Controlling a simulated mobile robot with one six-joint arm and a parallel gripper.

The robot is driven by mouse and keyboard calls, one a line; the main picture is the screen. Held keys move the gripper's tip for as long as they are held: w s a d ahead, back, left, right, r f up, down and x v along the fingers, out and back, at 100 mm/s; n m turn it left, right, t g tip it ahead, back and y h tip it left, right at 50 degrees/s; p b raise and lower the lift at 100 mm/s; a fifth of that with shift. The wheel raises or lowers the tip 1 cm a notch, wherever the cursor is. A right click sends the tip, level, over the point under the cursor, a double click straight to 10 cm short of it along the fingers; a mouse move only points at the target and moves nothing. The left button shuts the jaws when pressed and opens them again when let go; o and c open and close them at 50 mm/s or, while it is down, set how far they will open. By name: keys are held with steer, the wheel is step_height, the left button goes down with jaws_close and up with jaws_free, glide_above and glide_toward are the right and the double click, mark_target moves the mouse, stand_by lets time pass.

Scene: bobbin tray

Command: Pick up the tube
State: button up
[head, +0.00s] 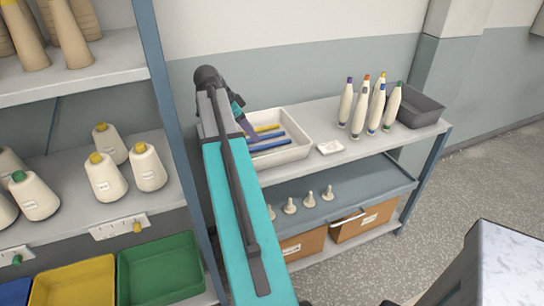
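A cream tray (302,149) stands on the top of a grey shelf unit. In it lie slim tube-like rods: a yellow one (267,128) at the back and blue ones (270,145) in front. They lie roughly side by side. My teal arm reaches over the tray's left part and hides that end. My gripper (246,126) is at the far end of the arm, pointing down at the tray's left side. Its fingers are small and mostly hidden, so I cannot tell whether they are open or hold anything.
Several white bobbins with coloured tips (360,108) and a dark grey bin (418,106) stand right of the tray. A shelf rack with cones (148,167) stands close on the left. Open floor (470,185) lies to the right.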

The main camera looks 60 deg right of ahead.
steer(key=shift+p+x, duration=0.8)
steer(key=shift+x, duration=2.95)
steer(key=shift+s+f, duration=0.1)
steer(key=shift+p+x, duration=1.25)
steer(key=shift+x, duration=1.25)
steer(key=shift+a, duration=0.1)
jaws_close()
